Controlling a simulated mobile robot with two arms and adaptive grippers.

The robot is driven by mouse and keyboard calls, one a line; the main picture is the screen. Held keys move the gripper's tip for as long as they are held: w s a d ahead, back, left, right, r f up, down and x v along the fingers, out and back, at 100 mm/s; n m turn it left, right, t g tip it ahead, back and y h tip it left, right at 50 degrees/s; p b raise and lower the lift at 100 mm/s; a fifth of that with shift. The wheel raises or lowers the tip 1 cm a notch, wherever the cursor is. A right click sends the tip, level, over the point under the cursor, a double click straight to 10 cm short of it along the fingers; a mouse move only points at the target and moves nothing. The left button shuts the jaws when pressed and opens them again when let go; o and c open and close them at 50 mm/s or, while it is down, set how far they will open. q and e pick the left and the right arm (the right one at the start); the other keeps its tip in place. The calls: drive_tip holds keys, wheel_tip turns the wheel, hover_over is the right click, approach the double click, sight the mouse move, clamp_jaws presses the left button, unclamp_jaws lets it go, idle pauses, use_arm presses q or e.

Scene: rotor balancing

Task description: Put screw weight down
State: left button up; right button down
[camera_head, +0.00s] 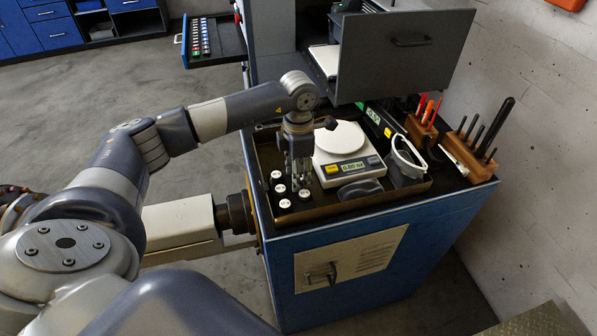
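Several small screw weights (285,203), black with white tops, stand upright at the left end of a brown-rimmed tray (340,208) on the blue cabinet. My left gripper (299,176) points down over the tray, just above and among these weights, left of the scale. Its fingers are small and dark here, so I cannot tell whether they are apart or hold a weight. One weight (304,194) stands just below the fingertips. A white scale (348,158) with a round pan has a lit green display that seems to read zero. My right gripper is not in view.
Dark pouch-like item (360,190) and white-framed safety glasses (408,158) lie in the tray near the scale. Wooden tool holders (470,158) stand at the right. An open drawer (215,45) with small coloured items and a grey drawer front (400,60) are behind.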

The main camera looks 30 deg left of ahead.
use_arm(q)
drive_tip(key=shift+r, duration=0.15)
drive_tip(key=shift+w+r, duration=0.1)
drive_tip(key=shift+r, duration=0.15)
wheel_tip(320, 180, up, 12)
drive_tip(key=b, duration=0.4)
drive_tip(key=shift+f, duration=0.2)
